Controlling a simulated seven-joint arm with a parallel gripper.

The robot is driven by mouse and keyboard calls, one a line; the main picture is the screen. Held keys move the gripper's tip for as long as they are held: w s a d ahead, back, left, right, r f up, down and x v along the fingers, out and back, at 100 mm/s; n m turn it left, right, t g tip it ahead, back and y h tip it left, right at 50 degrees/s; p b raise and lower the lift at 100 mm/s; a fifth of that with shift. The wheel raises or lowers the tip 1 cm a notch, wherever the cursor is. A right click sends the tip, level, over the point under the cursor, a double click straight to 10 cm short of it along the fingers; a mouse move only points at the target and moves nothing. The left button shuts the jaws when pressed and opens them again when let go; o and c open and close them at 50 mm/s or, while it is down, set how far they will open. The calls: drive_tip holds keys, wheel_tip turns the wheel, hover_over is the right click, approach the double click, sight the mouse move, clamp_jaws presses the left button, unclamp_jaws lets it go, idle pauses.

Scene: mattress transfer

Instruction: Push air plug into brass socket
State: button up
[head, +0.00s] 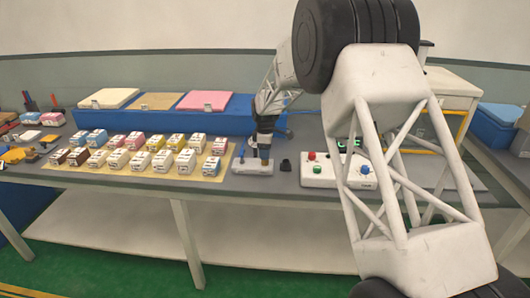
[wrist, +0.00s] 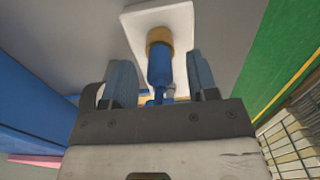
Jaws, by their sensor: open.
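The brass socket (wrist: 159,36) stands on a white base plate (wrist: 180,18) in the wrist view. The blue air plug (wrist: 160,68) is in line with the socket, and its end meets the brass ring; how deep it sits cannot be told. My gripper (wrist: 160,72) is open, with one finger on each side of the plug and a visible gap to both. In the head view my gripper (head: 265,140) points down over the white base (head: 250,169), with the brass socket (head: 264,160) just below it. The plug is mostly hidden there by my gripper.
Several small cartons (head: 160,150) stand on a tan mat left of the base. A black block (head: 285,165) and a white button box (head: 325,172) are close on the right. A blue platform (head: 165,120) with coloured pads runs behind.

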drive_tip(key=shift+r, duration=3.75)
drive_tip(key=shift+s+d+r, duration=0.15)
drive_tip(key=shift+s+r, duration=0.05)
drive_tip(key=shift+r, duration=0.05)
drive_tip(key=s+d+r+m, duration=0.3)
drive_tip(key=s+d+r, duration=0.25)
drive_tip(key=s, duration=0.35)
drive_tip(key=s+d+r+m+t, duration=0.1)
drive_tip(key=s+d+r+m, duration=0.2)
drive_tip(key=s+d+r, duration=0.4)
drive_tip(key=s+d+r+m, duration=0.3)
drive_tip(key=s+d, duration=0.2)
drive_tip(key=s, duration=0.5)
drive_tip(key=s+d+f+m, duration=0.1)
drive_tip(key=s+d+m, duration=0.2)
drive_tip(key=s, duration=0.7)
drive_tip(key=s+d+f+m+t, duration=0.1)
drive_tip(key=s+d+f+m, duration=0.1)
drive_tip(key=s, duration=0.9)
drive_tip(key=s+d+f+m, duration=0.1)
drive_tip(key=s+d+m, duration=0.3)
drive_tip(key=s, duration=0.7)
drive_tip(key=shift+d+f+t, duration=0.15)
drive_tip(key=shift+d+t, duration=0.15)
